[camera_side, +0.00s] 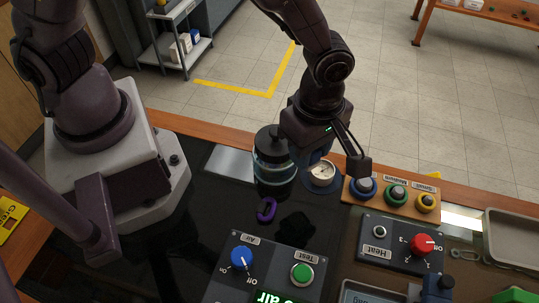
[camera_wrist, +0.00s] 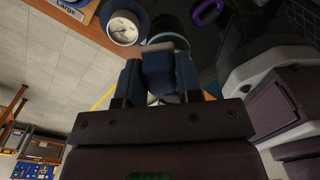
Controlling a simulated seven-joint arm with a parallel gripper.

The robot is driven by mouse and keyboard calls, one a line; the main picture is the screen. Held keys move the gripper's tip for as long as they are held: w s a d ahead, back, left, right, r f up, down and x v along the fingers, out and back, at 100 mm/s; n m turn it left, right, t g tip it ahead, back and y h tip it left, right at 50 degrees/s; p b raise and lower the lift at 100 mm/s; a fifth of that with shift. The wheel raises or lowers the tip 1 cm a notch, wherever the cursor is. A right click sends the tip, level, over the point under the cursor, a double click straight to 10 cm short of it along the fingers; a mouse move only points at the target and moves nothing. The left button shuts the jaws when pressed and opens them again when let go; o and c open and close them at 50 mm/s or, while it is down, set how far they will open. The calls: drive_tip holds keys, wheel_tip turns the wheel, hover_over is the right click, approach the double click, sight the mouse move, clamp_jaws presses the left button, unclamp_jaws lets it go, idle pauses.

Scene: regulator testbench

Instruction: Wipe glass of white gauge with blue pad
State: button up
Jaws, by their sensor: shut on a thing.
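The white gauge (camera_side: 322,172) sits face up in a round blue base on the bench, just right of the dark bottle in the side view. In the wrist view its round glass face (camera_wrist: 122,28) shows at the upper left, uncovered. My gripper (camera_wrist: 160,72) is shut on the blue pad (camera_wrist: 158,68), which sits between the two fingers. In the wrist view the pad is beside the gauge, with a gap between them. In the side view my gripper (camera_side: 304,158) hangs just above and left of the gauge; its fingers and the pad are mostly hidden there.
A dark bottle (camera_side: 273,165) stands close left of the gauge. A wooden block with blue, green and yellow buttons (camera_side: 395,195) is close right. A purple ring (camera_side: 266,210) lies in front. Control boxes with a blue knob (camera_side: 242,257) and red knob (camera_side: 426,243) stand nearer.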

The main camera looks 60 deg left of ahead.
sight(334, 171)
drive_tip(key=w+n, duration=0.7)
drive_tip(key=shift+w+a+f, duration=0.1)
drive_tip(key=shift+a+f, duration=0.05)
drive_tip(key=shift+f, duration=2)
drive_tip(key=shift+a+f, duration=0.15)
drive_tip(key=shift+f, duration=2)
drive_tip(key=shift+s+a+f, duration=0.1)
drive_tip(key=shift+s+a, duration=1.1)
drive_tip(key=shift+s, duration=0.25)
drive_tip(key=shift+w+d, duration=1.35)
drive_tip(key=shift+w, duration=0.2)
wheel_tip(334, 171, up, 8)
drive_tip(key=shift+s, duration=0.1)
